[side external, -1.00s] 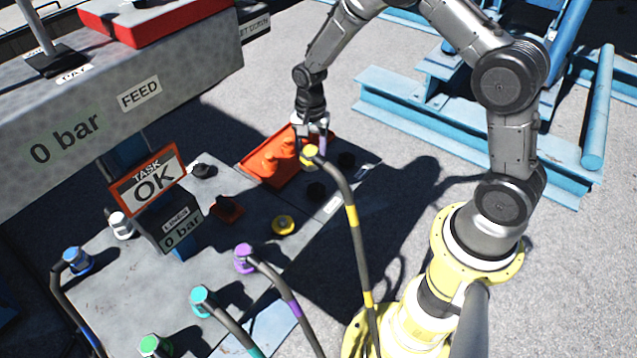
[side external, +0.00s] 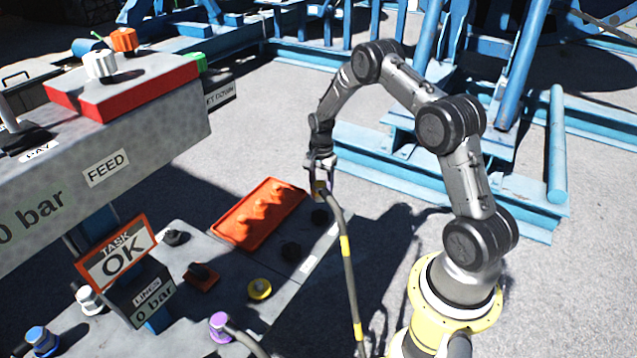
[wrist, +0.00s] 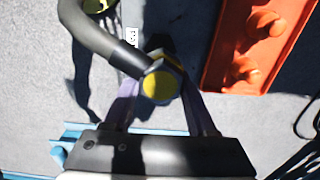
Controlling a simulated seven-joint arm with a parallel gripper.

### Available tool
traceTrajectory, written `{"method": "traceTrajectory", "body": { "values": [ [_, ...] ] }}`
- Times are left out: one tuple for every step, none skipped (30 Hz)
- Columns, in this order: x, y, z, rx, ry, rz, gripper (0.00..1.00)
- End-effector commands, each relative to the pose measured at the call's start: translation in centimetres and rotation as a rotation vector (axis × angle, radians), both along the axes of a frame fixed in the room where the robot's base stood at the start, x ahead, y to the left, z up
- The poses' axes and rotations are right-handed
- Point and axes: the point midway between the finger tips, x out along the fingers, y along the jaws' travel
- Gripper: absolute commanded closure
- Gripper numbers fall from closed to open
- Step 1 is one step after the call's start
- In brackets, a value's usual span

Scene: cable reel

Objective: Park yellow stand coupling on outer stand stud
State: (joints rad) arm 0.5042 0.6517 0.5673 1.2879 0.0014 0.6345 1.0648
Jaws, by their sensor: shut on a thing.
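My gripper (side external: 320,172) is shut on the yellow coupling (side external: 319,187), at the end of a grey hose with yellow bands (side external: 345,247). In the wrist view the yellow coupling (wrist: 158,86) sits between my two purple fingers, with its round yellow face toward the camera. Two dark studs stand on the grey stand plate: a far one (side external: 319,217) near the plate's far corner and a nearer one (side external: 291,252). In the side view the coupling appears just above the far stud; a gap or contact cannot be told. In the wrist view the area under the coupling is mostly hidden.
An orange tray (side external: 227,229) with several orange cones lies left of the studs. A yellow-capped fitting (side external: 259,289) and a purple coupling (side external: 219,325) are nearer. The feed panel (side external: 150,150) and task sign (side external: 118,255) stand at left. Blue steel frames (side external: 375,170) lie behind.

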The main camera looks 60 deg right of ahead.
Motion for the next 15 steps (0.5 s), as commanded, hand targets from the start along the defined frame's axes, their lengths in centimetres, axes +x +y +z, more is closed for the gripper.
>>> {"method": "traceTrajectory", "body": {
  "values": [
    [0.0, 0.0, -0.6, 0.000, 0.000, 0.001, 1.00],
    [0.1, 0.0, -0.9, 0.000, -0.001, 0.001, 1.00],
    [0.1, 0.0, -1.3, 0.000, 0.000, 0.001, 1.00],
    [0.1, 0.0, -1.6, 0.000, 0.000, 0.001, 1.00],
    [0.0, 0.0, -2.0, 0.000, 0.000, 0.001, 1.00],
    [0.1, 0.0, -2.4, 0.000, 0.000, 0.001, 1.00],
    [0.1, 0.0, -2.7, -0.001, -0.001, 0.001, 1.00],
    [0.1, 0.0, -3.0, -0.001, -0.001, 0.001, 1.00],
    [0.1, 0.0, -3.5, 0.000, 0.000, 0.001, 1.00],
    [0.0, 0.0, -3.8, 0.000, 0.000, 0.001, 1.00],
    [0.0, 0.0, -4.1, 0.000, 0.000, 0.001, 1.00],
    [0.0, 0.0, -4.4, 0.000, 0.000, 0.001, 1.00],
    [0.1, 0.0, -4.7, 0.000, -0.001, 0.001, 1.00],
    [0.1, 0.0, -5.0, 0.000, -0.001, 0.001, 1.00],
    [0.1, 0.0, -5.3, 0.000, -0.001, 0.001, 1.00]
  ]
}}
